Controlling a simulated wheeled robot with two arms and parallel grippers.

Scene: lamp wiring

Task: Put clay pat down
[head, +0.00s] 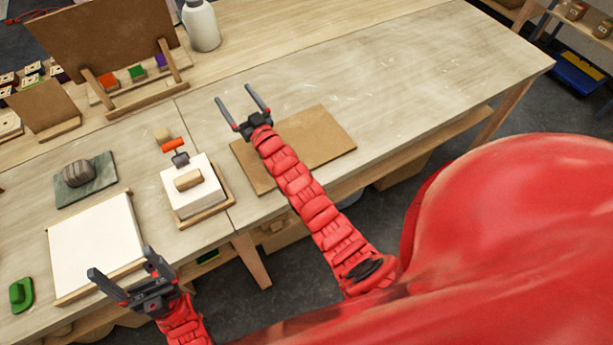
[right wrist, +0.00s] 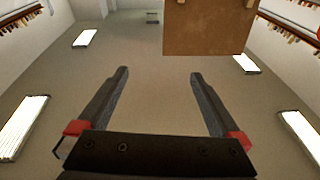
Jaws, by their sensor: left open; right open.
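A grey-brown rounded lump (head: 78,173), which looks like clay, rests on a dark slate slab (head: 101,183) at the left of the table. A small tan block (head: 188,180) lies on a white stack (head: 207,197) on a wooden board; I cannot tell which of the two is the clay pat. My left gripper (head: 120,278) is open and empty at the near edge of the white panel. My right gripper (head: 241,96) is open and empty above the table, beyond the brown board. The right wrist view shows its open fingers (right wrist: 158,80) with nothing between them.
A white panel (head: 95,245) in a wooden frame lies near the left gripper, with a green object (head: 21,294) beside it. A red-handled roller (head: 174,145) lies behind the white stack. A brown board (head: 325,140) lies under my right arm. The table's right half is clear.

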